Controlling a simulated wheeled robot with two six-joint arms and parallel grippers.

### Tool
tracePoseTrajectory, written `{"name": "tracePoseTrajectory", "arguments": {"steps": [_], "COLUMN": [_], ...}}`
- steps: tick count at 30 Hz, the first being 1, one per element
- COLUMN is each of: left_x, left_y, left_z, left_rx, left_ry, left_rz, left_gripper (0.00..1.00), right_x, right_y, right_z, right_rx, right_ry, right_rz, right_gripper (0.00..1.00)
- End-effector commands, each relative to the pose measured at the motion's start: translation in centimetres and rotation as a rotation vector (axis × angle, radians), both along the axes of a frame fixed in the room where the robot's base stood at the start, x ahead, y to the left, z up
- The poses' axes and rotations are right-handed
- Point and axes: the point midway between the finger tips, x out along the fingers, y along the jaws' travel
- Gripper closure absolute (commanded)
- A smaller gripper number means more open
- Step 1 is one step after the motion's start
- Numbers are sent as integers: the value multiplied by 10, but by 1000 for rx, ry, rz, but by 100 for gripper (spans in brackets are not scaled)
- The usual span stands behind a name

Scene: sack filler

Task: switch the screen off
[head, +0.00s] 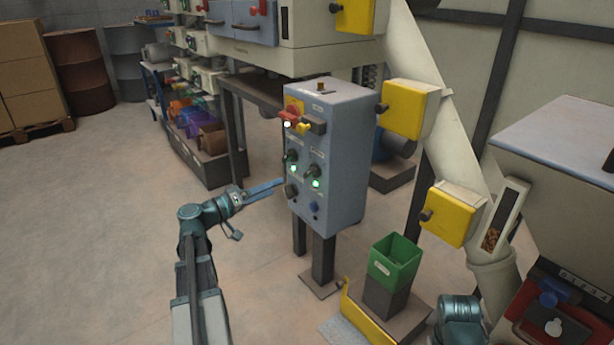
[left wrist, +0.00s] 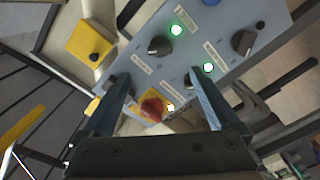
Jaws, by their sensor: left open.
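A grey control box (head: 335,150) stands on legs mid-view. On its front are a red switch (head: 291,112) on a yellow plate, an upper-left dark knob (head: 291,156) and a right dark knob (head: 313,172). Two green lamps (head: 316,184) are lit. My left gripper (head: 282,182) is open and empty, in front of the box's lower left. The left wrist view shows the red switch (left wrist: 152,108) between the fingers, with two dark knobs (left wrist: 159,46) (left wrist: 242,41) beyond them. The labels are too small to read, so I cannot tell which control is the screen's. My right gripper is not visible.
A green bin (head: 395,260) stands right of the box on a yellow-edged base. Yellow boxes (head: 408,108) sit on the sloping pipe (head: 440,120). A red-trimmed machine (head: 560,300) is at lower right. The floor (head: 110,220) at left is clear.

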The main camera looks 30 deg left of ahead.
Motion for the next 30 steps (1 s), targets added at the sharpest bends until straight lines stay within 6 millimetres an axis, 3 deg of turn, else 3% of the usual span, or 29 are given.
{"name": "tracePoseTrajectory", "arguments": {"steps": [15,21,30], "left_x": [92,112,118], "left_y": [-38,-47,-49], "left_z": [0,0,0], "left_rx": [1,1,1], "left_ry": [1,0,0], "left_rz": [-4,-4,-1], "left_gripper": [5,5,5], "right_x": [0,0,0], "right_y": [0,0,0], "right_z": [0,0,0], "right_rx": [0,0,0], "right_ry": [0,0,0], "right_rz": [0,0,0], "right_gripper": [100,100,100]}}
